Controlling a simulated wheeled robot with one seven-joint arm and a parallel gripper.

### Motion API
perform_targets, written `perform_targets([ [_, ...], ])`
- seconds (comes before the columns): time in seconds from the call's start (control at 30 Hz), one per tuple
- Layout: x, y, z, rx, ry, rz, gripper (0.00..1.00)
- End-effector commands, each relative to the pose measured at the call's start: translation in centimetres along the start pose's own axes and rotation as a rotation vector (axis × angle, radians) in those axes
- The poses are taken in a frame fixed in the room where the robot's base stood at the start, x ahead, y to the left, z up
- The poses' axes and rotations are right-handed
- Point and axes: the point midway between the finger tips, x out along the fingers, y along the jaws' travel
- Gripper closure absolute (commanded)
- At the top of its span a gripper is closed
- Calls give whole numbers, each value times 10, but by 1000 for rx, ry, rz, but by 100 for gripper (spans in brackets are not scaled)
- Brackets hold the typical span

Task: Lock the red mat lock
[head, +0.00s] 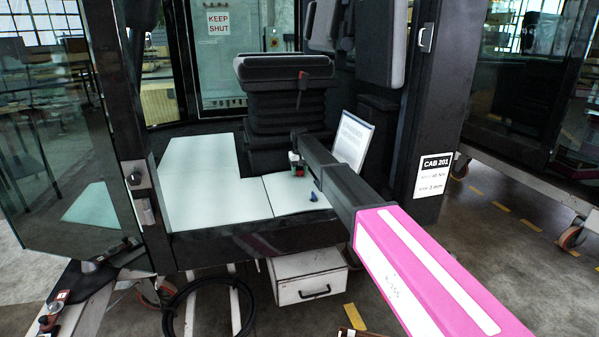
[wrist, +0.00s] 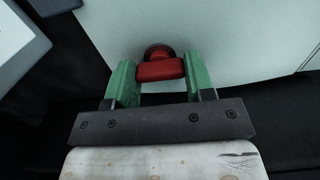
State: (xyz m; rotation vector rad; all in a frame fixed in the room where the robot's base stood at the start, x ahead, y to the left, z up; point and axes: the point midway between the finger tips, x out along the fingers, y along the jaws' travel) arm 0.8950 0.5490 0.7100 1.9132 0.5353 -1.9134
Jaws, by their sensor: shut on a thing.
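The red mat lock (wrist: 160,70) is a red bar-shaped knob on a dark round base at the pale mat (wrist: 240,35). In the wrist view its bar lies crosswise between the green fingers of my gripper (wrist: 159,76), which are shut on its two ends. In the head view my gripper (head: 297,164) is inside the cab, low over the mat (head: 205,190) in front of the seat. The lock is mostly hidden there by my gripper. Whether the lock is locked cannot be told.
A small blue piece (head: 315,197) stands on the right mat section, near my arm. The black seat base (head: 285,110) rises behind. The cab's door post (head: 430,100) stands further right. A white drawer (head: 308,280) is below the cab floor.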

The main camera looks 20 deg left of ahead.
Motion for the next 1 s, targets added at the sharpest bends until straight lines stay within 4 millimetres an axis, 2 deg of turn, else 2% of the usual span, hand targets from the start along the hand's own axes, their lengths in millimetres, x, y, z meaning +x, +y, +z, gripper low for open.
perform_targets([
  [0.43,0,0,0,13,0,0,75],
  [0.47,0,0,0,13,0,0,41],
  [0.5,0,0,0,13,0,0,28],
  [0.53,0,0,0,13,0,0,26],
  [0.83,-1,0,0,11,0,0,26],
  [1.0,-10,0,0,11,0,0,26],
])
